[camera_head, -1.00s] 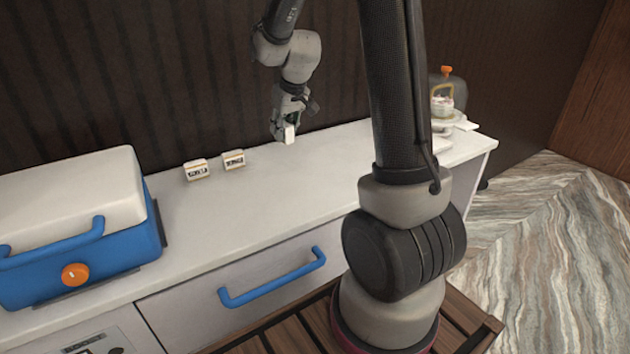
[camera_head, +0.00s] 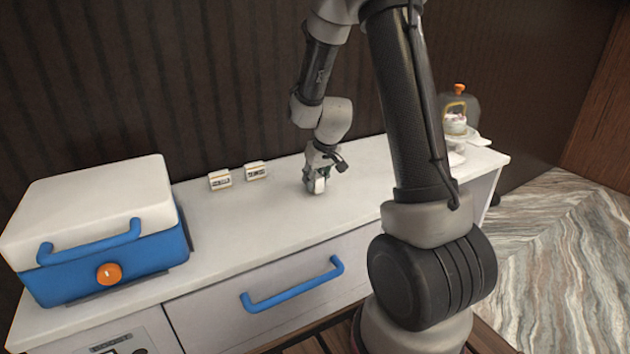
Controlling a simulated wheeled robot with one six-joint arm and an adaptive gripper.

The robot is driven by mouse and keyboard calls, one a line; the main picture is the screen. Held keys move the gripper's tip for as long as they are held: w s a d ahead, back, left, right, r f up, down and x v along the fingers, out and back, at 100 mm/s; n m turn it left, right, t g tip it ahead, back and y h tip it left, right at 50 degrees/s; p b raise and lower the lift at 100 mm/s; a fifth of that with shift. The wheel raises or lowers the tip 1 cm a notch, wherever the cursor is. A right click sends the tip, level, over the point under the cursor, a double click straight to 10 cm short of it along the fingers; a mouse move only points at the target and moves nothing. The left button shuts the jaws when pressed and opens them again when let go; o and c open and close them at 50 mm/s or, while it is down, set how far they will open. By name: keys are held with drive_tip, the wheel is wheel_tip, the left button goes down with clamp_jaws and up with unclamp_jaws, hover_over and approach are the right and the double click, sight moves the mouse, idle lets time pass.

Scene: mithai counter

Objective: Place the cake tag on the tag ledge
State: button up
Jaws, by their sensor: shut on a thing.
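My gripper (camera_head: 317,187) is shut on a small white piece, the cake tag (camera_head: 320,186), low over the counter's middle. Little of the tag shows between the fingers, and I cannot tell whether it touches the countertop. Two small tags with dark lettering, a left one (camera_head: 219,180) and a right one (camera_head: 256,170), stand on the counter to the left of my gripper, near the back wall. I cannot clearly make out the tag ledge; part of the counter's right side is hidden behind my arm.
A blue box with a white lid (camera_head: 95,215) stands on the white counter (camera_head: 250,215) at left. A cake under a glass dome (camera_head: 456,123) stands at the right end. A blue drawer handle (camera_head: 292,285) juts from the front. The counter's middle is mostly clear.

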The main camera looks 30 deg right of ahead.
drive_tip(key=shift+f, duration=0.3)
drive_tip(key=o, duration=0.9)
drive_tip(key=shift+f, duration=0.1)
drive_tip(key=shift+c, duration=0.2)
